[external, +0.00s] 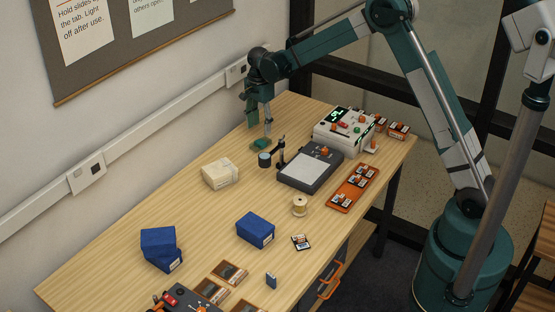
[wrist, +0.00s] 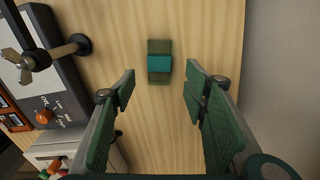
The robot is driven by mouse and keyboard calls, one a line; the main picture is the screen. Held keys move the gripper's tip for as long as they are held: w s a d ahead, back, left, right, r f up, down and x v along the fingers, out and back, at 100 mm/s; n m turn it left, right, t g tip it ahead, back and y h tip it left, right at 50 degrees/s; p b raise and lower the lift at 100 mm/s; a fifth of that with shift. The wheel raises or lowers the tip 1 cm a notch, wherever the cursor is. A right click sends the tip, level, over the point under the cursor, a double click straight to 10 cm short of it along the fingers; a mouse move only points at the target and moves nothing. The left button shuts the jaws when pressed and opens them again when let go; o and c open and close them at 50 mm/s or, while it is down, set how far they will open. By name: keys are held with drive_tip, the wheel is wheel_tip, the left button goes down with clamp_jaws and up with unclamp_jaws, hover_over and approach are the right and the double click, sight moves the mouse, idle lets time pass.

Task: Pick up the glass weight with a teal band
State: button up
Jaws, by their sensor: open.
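The glass weight (wrist: 159,48) is a small greenish block with a teal band across its middle. It lies on the wooden table, and in the external view (external: 260,145) it is near the wall side at the table's far end. My gripper (wrist: 160,84) is open and empty, with its green padded fingers spread to either side of the line to the weight. In the external view my gripper (external: 259,122) points down just above the weight. It does not appear to touch it.
A dark device with a pale panel and a post (external: 312,168) stands close to the weight. A white instrument (external: 340,130) is beyond it. A cream box (external: 220,174) and blue boxes (external: 255,230) lie nearer the camera. The wall runs close along the table's left edge.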

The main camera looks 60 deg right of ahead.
sight(260, 142)
drive_tip(key=shift+f, duration=1.05)
drive_tip(key=shift+f, duration=0.1)
drive_tip(key=shift+a+f+b, duration=0.1)
drive_tip(key=shift+f+b, duration=0.4)
drive_tip(key=shift+f, duration=2)
drive_tip(key=shift+c, duration=0.7)
drive_tip(key=c, duration=0.9)
